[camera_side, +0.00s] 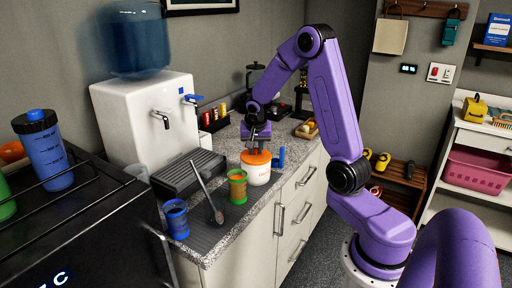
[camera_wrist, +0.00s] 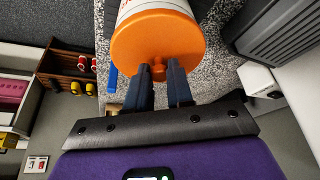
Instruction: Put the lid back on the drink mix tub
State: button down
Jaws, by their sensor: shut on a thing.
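The drink mix tub (camera_side: 257,176) is white with a printed label and stands on the speckled counter, right of the green cup. The orange lid (camera_side: 254,158) is on top of the tub, over its mouth, and looks about level. I cannot tell whether it is fully seated. In the wrist view the lid (camera_wrist: 150,42) faces the camera, with part of the tub (camera_wrist: 141,6) behind it. My gripper (camera_side: 257,147) is directly above the lid. In the wrist view my gripper (camera_wrist: 159,72) has its two dark fingers shut on the lid's small knob.
A green cup (camera_side: 237,188), a blue cup (camera_side: 177,221) and a dark spoon (camera_side: 210,196) are left of the tub. A small blue object (camera_side: 279,158) stands close on its right. A water dispenser (camera_side: 155,125) and drip tray (camera_side: 187,172) are behind left. The counter's front edge is near.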

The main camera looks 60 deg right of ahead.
jog(key=shift+c, duration=2.2)
grip_release()
jog(key=shift+r, duration=0.15)
jog(key=shift+r, duration=3.35)
grip_shut()
